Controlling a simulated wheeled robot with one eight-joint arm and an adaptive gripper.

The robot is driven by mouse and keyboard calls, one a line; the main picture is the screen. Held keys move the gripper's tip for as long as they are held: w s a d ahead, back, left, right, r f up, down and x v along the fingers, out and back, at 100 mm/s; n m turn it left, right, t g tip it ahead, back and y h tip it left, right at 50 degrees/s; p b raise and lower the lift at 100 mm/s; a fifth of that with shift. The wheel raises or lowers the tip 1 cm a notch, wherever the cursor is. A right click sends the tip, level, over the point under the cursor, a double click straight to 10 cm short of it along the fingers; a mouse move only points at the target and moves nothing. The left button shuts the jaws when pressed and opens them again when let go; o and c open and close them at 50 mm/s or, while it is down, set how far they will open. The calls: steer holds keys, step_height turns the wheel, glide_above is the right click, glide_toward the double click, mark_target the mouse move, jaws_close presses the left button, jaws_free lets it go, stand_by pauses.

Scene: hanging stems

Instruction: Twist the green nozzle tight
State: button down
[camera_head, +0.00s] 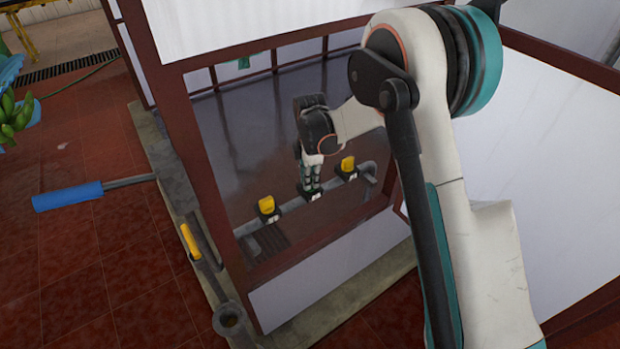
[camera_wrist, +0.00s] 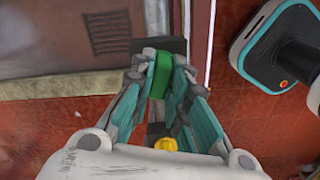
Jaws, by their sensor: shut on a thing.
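The green nozzle (camera_wrist: 161,72) shows in the wrist view between the tips of my gripper (camera_wrist: 164,84), which is shut on it. A dark block lies just behind the nozzle. In the head view, my gripper (camera_head: 311,188) points down at the grey pipe, between two yellow-topped fittings. In that view I cannot tell the nozzle from the teal fingers. Its base and thread are hidden, so I cannot tell how tight it sits.
Yellow fittings on the pipe (camera_head: 325,191) stand left (camera_head: 267,205) and right (camera_head: 348,165) of my gripper. A dark red frame (camera_head: 172,110) surrounds the opening. A blue-handled bar (camera_head: 68,196) and a yellow lever (camera_head: 190,242) are at left. Open red tiled floor (camera_head: 90,270) lies there.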

steer(key=n, duration=0.4)
steer(key=shift+n, duration=0.4)
steer(key=c, duration=1)
jaws_free()
steer(key=shift+c, duration=0.2)
steer(key=shift+r+p, duration=2.2)
steer(key=shift+r, duration=2.05)
